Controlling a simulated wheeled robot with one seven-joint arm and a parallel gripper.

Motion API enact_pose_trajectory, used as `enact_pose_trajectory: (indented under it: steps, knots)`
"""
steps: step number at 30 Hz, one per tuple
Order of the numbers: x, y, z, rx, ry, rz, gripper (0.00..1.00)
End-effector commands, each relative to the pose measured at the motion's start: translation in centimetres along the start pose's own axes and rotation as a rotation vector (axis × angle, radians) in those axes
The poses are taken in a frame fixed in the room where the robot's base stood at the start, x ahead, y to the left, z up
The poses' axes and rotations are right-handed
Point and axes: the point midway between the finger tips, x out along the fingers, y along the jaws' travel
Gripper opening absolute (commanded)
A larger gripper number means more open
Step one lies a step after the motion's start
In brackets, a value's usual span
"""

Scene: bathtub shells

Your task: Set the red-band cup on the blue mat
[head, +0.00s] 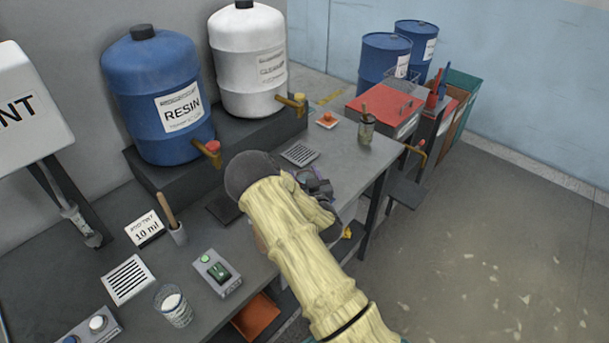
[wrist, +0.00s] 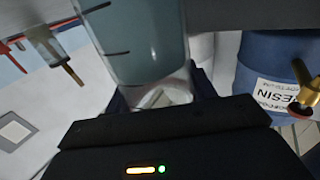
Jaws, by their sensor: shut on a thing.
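My gripper (head: 318,186) is over the bench's right part, largely hidden by my sleeved arm in the head view. In the wrist view my gripper (wrist: 162,98) is shut on a clear cup (wrist: 145,45) with dark measuring lines and bluish-grey contents or tint. No red band shows on the visible part of this cup, so I cannot tell whether it is the red-band cup. The held cup is hidden in the head view. Another clear cup (head: 173,306) with white contents stands at the front left of the bench. I see no blue mat.
Floor lies to the right.

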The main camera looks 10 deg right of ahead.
Motion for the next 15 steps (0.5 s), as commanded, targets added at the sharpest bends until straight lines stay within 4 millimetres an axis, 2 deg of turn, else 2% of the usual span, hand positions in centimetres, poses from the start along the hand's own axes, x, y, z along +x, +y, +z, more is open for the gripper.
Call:
enact_pose_trajectory:
  steps: [3,4,6,15]
  knots:
    - [0.01,0.02,0.37,0.001,0.001,0.000,0.15]
    - [0.00,0.00,0.27,0.001,0.000,0.000,0.61]
    - [0.00,0.00,0.24,0.000,0.000,0.000,0.75]
    - [0.00,-0.01,0.19,0.000,-0.001,0.000,0.77]
